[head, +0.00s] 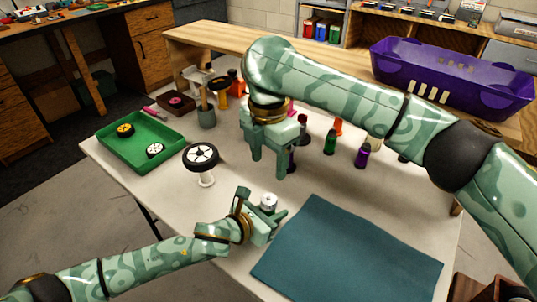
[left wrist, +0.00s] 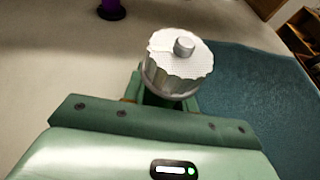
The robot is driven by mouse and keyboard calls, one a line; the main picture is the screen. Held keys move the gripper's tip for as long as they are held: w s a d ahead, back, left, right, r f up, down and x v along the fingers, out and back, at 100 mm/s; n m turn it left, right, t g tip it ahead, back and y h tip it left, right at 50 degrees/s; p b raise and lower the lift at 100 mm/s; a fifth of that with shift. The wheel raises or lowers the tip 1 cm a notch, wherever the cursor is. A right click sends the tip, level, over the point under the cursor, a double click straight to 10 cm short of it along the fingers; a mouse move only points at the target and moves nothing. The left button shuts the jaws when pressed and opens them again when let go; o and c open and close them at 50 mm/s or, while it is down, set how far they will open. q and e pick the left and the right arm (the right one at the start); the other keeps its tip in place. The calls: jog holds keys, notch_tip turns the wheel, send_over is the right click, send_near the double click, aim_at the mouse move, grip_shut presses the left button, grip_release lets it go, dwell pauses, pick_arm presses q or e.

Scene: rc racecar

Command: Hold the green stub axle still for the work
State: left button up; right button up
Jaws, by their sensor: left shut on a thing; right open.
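My left gripper (head: 268,206) is low over the near table, beside the teal mat. It is shut on a grey metallic round piece (left wrist: 180,70) with a white, scalloped top and a small grey peg; the piece also shows in the head view (head: 268,200). I see no green on this piece, and its lower part is hidden between the fingers. A small green piece with a dark base (head: 330,143) stands farther back; I cannot tell whether either is the green stub axle. My right gripper (head: 270,170) points down, open, above and behind the left one.
The teal mat (head: 350,250) lies at front right. A black wheel (head: 201,155) sits on a white stand. A green tray (head: 135,155) holds wheels at left. A purple piece (head: 362,155) stands behind the mat; a purple bin (head: 450,80) is farther back. My right arm crosses overhead.

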dwell(0.4)
pick_arm(q)
jog(key=o, duration=1.1)
jog(key=v, duration=1.2)
